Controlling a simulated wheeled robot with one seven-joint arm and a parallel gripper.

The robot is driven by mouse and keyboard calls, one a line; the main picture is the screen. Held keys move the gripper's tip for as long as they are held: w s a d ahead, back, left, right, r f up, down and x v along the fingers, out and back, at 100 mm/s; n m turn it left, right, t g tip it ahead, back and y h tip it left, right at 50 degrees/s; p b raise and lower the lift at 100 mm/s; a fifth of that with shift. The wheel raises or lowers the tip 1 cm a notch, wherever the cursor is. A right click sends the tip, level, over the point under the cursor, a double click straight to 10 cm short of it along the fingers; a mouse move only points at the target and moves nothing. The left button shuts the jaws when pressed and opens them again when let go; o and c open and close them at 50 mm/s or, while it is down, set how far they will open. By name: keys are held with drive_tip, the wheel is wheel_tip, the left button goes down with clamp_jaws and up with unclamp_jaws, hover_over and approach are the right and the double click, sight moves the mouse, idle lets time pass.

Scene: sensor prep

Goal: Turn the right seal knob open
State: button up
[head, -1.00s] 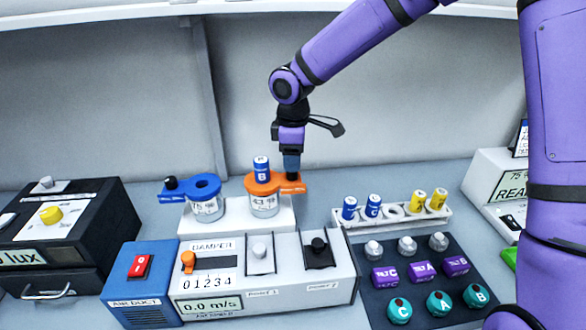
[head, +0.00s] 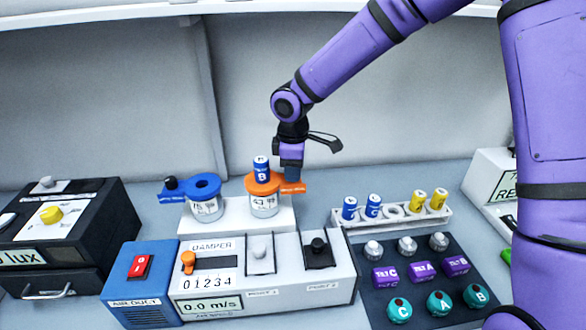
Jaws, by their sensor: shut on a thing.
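The right jar (head: 264,207) has an orange seal (head: 262,186) with an arm that sticks out to the right. A blue cylinder marked B (head: 261,168) stands upright in the top of this seal. My gripper (head: 291,178) points down at the right end of the orange arm and is shut on the knob there. The knob itself is hidden by the gripper. The left jar (head: 206,210) has a blue seal (head: 203,187), with its black knob (head: 171,183) showing at the left end of its arm.
Both jars stand on a white block (head: 237,222). In front is the damper panel (head: 262,275) beside the blue air duct box (head: 141,284). A white rack (head: 341,217) with blue and yellow cylinders stands to the right. A black box (head: 66,235) is at the left.

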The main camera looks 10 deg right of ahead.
drive_tip(key=shift+m, duration=0.3)
drive_tip(key=m, duration=0.8)
drive_tip(key=shift+a, duration=0.1)
drive_tip(key=m, duration=0.4)
drive_tip(key=shift+m, duration=0.3)
drive_tip(key=m, duration=0.4)
drive_tip(key=shift+m, duration=0.3)
drive_tip(key=shift+s, duration=0.1)
drive_tip(key=o, duration=0.9)
